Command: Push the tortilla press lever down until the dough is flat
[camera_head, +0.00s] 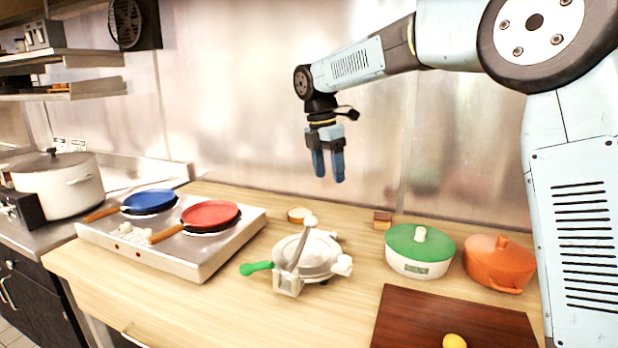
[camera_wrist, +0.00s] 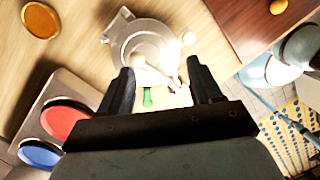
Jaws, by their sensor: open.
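The pale metal tortilla press (camera_head: 318,258) stands on the wooden counter near the middle of the body view. A green handle (camera_head: 257,268) sticks out to its left, and a pale bar (camera_head: 299,248) slants up across its front to a rounded end. I cannot tell which of these is the lever. I see no dough. My gripper (camera_head: 328,177) is open and empty, pointing down, well above and behind the press. In the wrist view the press (camera_wrist: 135,42) and the green handle (camera_wrist: 147,97) show beyond and between the open fingers (camera_wrist: 160,72).
A hob (camera_head: 215,250) with a blue pan (camera_head: 150,201) and a red pan (camera_head: 210,214) stands left. A green-lidded pot (camera_head: 420,250), an orange pot (camera_head: 497,265) and a brown board (camera_head: 450,320) are right. A small round item (camera_head: 299,215) lies behind the press.

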